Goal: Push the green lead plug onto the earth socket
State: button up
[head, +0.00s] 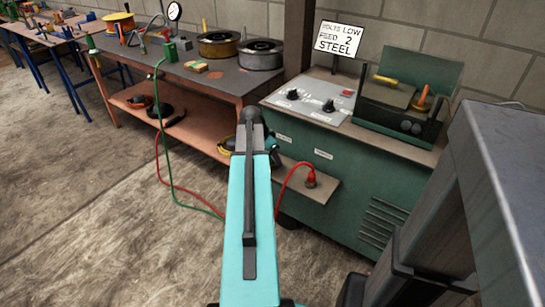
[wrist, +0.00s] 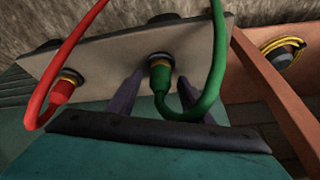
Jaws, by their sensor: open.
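In the wrist view the green plug (wrist: 162,90) stands at the earth socket (wrist: 159,60), its nose at the brassy ring on the grey panel (wrist: 110,50). I cannot tell whether it is fully seated. Its green lead (wrist: 215,70) loops up and to the right. My gripper (wrist: 160,79) is open, with one dark finger on each side of the plug and a gap visible on both sides. In the head view my arm hides the green plug and its socket; the green lead (head: 163,150) runs from the bench down to the floor.
A red plug (wrist: 65,88) sits in a socket left of the green one, its red lead (wrist: 68,45) arching close by. The green welding machine (head: 345,200) stands right of the workbench (head: 130,62). A yellow-and-black coil (wrist: 283,50) lies right of the panel.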

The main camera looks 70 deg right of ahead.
jog(key=shift+r, duration=0.15)
jog(key=p+v, duration=0.1)
jog(key=v, duration=1.2)
jog(key=shift+r+p, duration=0.25)
jog(key=shift+p, duration=0.05)
jog(key=shift+a, duration=0.15)
jog(key=shift+w, duration=0.1)
